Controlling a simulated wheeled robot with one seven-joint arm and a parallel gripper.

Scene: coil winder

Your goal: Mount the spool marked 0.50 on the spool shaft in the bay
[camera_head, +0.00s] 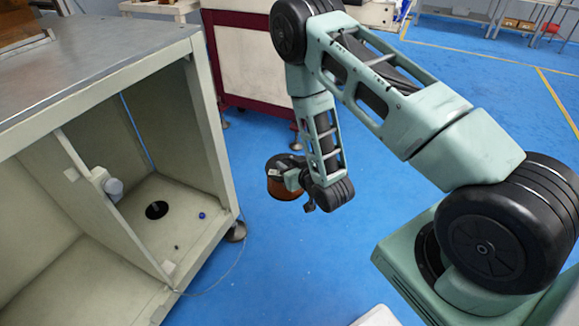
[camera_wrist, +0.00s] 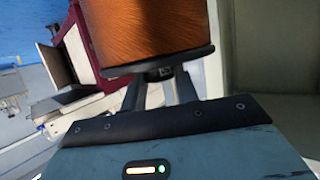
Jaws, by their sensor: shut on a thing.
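A copper-wound spool (camera_head: 281,187) with dark flanges hangs upright in my gripper (camera_head: 293,180), in the air to the right of the open bay. In the wrist view the copper winding (camera_wrist: 150,30) fills the top, and the fingers (camera_wrist: 160,92) are shut at its dark lower flange. I cannot read a marking on it. The bay (camera_head: 180,195) is the right compartment of the grey cabinet. A black round piece (camera_head: 157,210) is on its floor; I cannot make out a shaft rising from it.
A small blue piece (camera_head: 202,215) lies on the bay floor. A white fitting (camera_head: 113,188) sits on the divider (camera_head: 100,205). A thin cable runs from the cabinet's front edge. Blue floor (camera_head: 255,255) between cabinet and arm is clear. A maroon-and-cream cabinet (camera_head: 258,55) stands behind.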

